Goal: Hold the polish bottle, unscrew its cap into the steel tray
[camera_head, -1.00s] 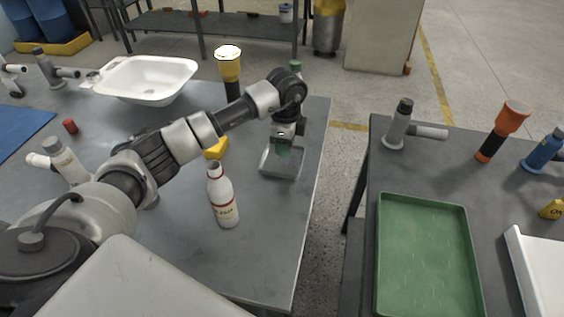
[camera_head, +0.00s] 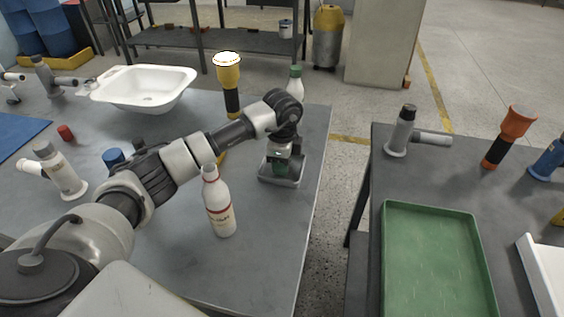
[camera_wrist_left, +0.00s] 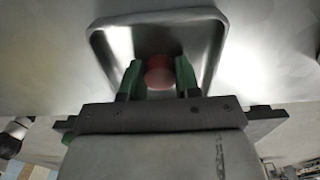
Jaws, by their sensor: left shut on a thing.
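A white bottle with red bands and a label (camera_head: 220,208) stands on the left table, and no gripper touches it. Its top looks pale, with no red cap on it. The steel tray (camera_head: 266,181) lies near the table's right edge. My left gripper (camera_head: 279,168) points down into the tray with its green fingers shut. In the left wrist view, a round red cap (camera_wrist_left: 159,72) sits between the fingers (camera_wrist_left: 158,80), over the floor of the steel tray (camera_wrist_left: 110,45). Whether the cap touches the tray floor I cannot tell. My right gripper is not in view.
A bottle with a green cap (camera_head: 295,82) stands behind my left wrist. A yellow flashlight (camera_head: 229,85), a white basin (camera_head: 146,90) and a small red object (camera_head: 66,132) are on the left table. A gap separates it from the right table, which bears a green tray (camera_head: 433,265).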

